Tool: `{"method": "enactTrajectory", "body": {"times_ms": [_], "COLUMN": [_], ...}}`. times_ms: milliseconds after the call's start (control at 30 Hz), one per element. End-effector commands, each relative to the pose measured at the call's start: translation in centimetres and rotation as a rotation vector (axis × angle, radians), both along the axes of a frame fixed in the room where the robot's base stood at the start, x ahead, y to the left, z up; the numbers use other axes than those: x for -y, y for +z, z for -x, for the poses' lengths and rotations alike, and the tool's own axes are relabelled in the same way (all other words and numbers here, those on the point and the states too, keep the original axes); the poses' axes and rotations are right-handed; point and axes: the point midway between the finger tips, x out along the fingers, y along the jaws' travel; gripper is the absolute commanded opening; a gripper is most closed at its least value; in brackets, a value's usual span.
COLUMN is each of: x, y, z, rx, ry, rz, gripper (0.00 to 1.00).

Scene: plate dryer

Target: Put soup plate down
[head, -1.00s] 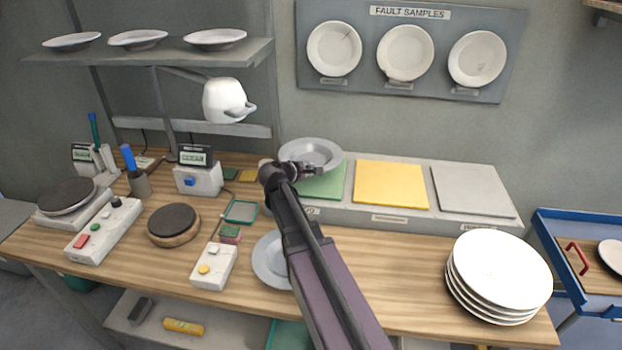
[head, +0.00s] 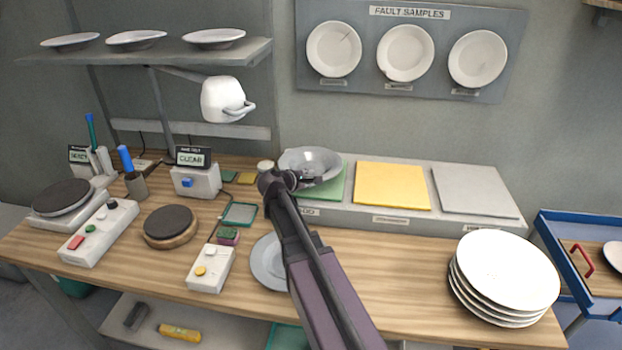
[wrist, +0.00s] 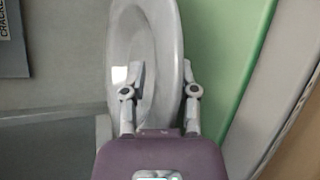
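The soup plate (head: 308,158) is grey and deep with a wide rim. In the head view it is at the green pad (head: 333,187) on the left of the raised grey ledge, covering much of that pad. In the wrist view the soup plate (wrist: 143,50) has its rim between the two fingers, one inside it and one outside. My gripper (wrist: 160,85) is shut on that rim. In the head view my gripper (head: 305,179) is at the plate's near side. I cannot tell whether the plate's base touches the pad.
A yellow pad (head: 392,186) and a grey pad (head: 476,190) lie on the ledge to the right. A grey plate (head: 265,262) lies on the bench, partly behind my arm. A stack of white plates (head: 505,270) stands at the right.

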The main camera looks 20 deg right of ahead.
Motion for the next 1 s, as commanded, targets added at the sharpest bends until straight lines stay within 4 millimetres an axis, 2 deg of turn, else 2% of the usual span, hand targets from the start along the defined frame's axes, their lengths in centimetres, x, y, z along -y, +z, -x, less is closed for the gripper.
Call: {"method": "enactTrajectory", "body": {"times_ms": [533, 767, 1000], "x": [-0.2, -2.0, -5.1], "y": [0.3, 1.4, 3.0], "z": [0.1, 1.1, 2.7], "rx": [0.0, -0.001, 0.0], "ry": [0.002, 0.003, 0.003], "rz": [0.001, 0.0, -0.001], "gripper": [0.54, 0.54, 0.54]}}
